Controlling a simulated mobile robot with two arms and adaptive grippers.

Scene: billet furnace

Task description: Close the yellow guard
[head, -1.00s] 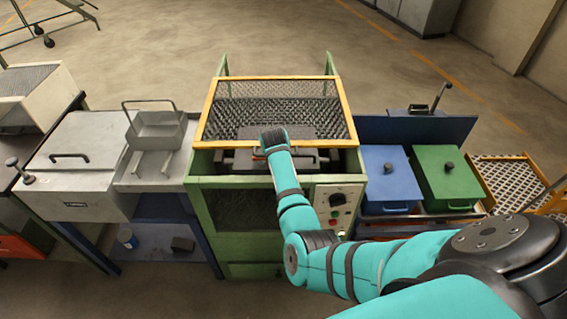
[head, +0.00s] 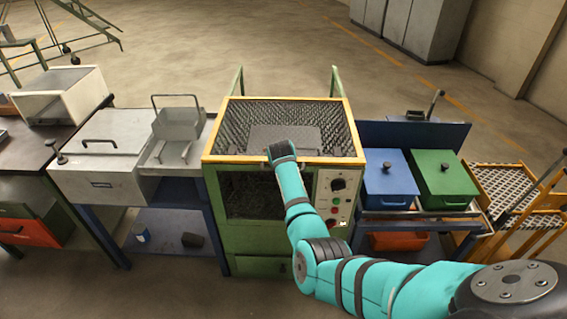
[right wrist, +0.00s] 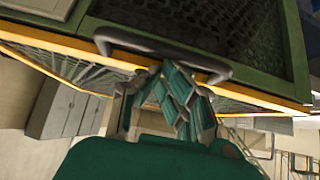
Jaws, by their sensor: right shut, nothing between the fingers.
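The yellow guard (head: 353,125) is a yellow-framed mesh cover on top of the green machine (head: 255,240). In the head view it lies over the machine's top, its front bar along the upper front edge; whether it is fully seated I cannot tell. In the right wrist view, its yellow bar (right wrist: 270,97) and a curved grey handle (right wrist: 150,42) show close up. My right gripper (right wrist: 180,92) is shut and empty, with its fingers beside the handle and bar; contact is unclear. In the head view my right arm hides the gripper. My left gripper is not in view.
A blue bin (head: 390,180) and a green bin (head: 443,178) stand to the right of the machine.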

